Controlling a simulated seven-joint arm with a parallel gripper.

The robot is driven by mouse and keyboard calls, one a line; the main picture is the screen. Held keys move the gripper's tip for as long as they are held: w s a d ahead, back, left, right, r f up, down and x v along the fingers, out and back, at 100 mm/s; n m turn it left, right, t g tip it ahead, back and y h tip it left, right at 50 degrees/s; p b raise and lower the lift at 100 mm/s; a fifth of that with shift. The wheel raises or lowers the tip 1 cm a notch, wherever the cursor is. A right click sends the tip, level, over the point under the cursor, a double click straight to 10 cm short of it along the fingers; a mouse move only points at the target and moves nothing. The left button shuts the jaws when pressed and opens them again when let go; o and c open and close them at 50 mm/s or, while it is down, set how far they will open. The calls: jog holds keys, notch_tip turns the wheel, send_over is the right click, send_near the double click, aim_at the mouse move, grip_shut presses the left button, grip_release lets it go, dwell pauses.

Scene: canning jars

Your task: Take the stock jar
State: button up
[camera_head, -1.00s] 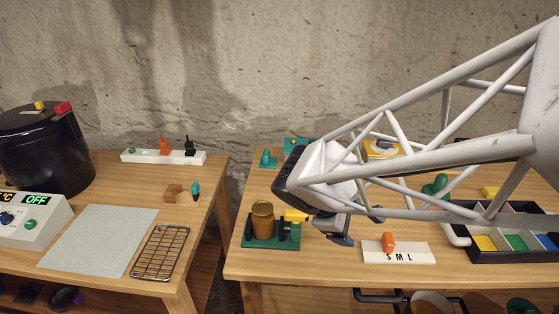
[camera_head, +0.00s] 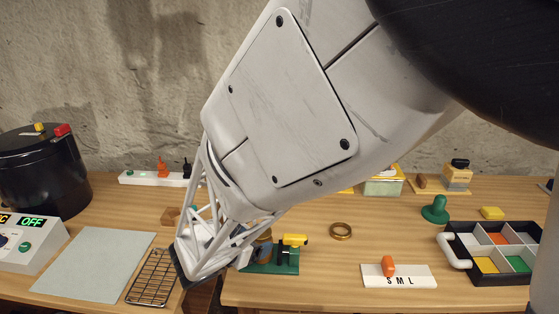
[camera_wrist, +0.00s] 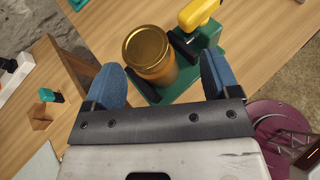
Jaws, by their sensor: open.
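The stock jar (camera_wrist: 148,58), amber with a gold lid, stands upright in a green stand (camera_wrist: 198,50) with dark clamp pads and a yellow handle. In the wrist view my gripper (camera_wrist: 163,76) is open, with one blue finger on each side of the picture below the jar. The jar lies ahead of the gap between the fingers, and I see no grip on it. In the head view the jar (camera_head: 265,250) and the stand (camera_head: 283,264) are partly hidden behind my arm, and the fingers cannot be made out.
A gold ring (camera_head: 341,231) lies on the right table, near a white S M L block (camera_head: 399,276) and a divided tray (camera_head: 459,268). A wire rack (camera_head: 151,279) and grey mat (camera_head: 95,264) lie on the left table. A gap separates the tables.

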jog(key=a+f, duration=0.1)
jog(key=a+n, duration=0.1)
jog(key=a, duration=0.1)
jog(key=shift+s+f, duration=0.15)
jog(key=shift+f, duration=0.25)
jog(key=shift+x, duration=1.25)
jog(key=shift+w+d, duration=0.1)
jog(key=shift+w, duration=0.1)
jog(key=shift+d+r+x, duration=0.1)
jog(key=shift+x, duration=0.6)
jog(key=shift+d+r+x, duration=0.1)
jog(key=shift+d+x, duration=0.05)
jog(key=shift+x, duration=1.55)
jog(key=shift+c, duration=0.3)
